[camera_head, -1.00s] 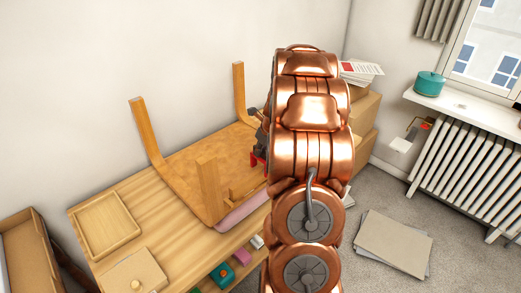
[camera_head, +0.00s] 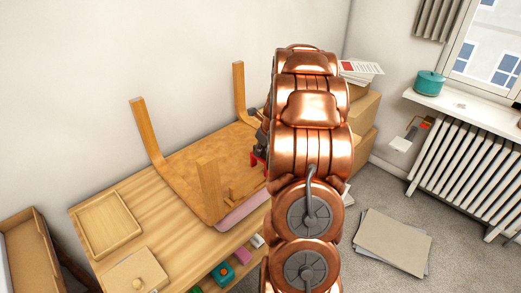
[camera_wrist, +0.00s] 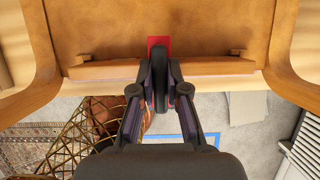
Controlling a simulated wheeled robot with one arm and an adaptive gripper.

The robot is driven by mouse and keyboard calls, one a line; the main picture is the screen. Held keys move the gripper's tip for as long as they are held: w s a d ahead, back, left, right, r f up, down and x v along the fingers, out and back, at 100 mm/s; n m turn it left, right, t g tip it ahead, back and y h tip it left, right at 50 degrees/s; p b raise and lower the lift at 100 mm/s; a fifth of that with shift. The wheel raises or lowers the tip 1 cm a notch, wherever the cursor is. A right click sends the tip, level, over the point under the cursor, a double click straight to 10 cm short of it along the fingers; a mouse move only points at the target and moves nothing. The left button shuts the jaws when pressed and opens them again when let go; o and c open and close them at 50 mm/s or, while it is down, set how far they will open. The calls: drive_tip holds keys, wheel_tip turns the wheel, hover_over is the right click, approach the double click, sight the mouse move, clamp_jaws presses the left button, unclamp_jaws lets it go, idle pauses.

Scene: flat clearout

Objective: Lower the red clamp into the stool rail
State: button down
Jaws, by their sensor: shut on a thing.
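The red clamp (camera_wrist: 159,42) shows in the wrist view between and beyond my gripper's fingertips (camera_wrist: 160,90), at the middle of the stool rail (camera_wrist: 100,70). My gripper is shut on the clamp and hides much of it. In the head view a bit of the clamp (camera_head: 258,160) shows left of my copper arm, close to the rail (camera_head: 243,190). The upturned wooden stool (camera_head: 190,160) lies with its legs up on the bench. Whether the clamp sits around the rail or only against it, I cannot tell.
The wooden bench (camera_head: 90,215) carries a shallow tray (camera_head: 110,222) and a lidded box (camera_head: 135,275) at left. A pink cloth-like thing (camera_head: 240,212) lies under the stool. Cardboard boxes (camera_head: 365,110) stand behind my arm. Stool legs (camera_head: 147,130) rise near my gripper's side.

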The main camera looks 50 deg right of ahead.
sight(261, 157)
drive_tip(key=shift+f, duration=1.85)
drive_tip(key=c, duration=1.1)
unclamp_jaws()
drive_tip(key=v, duration=1.2)
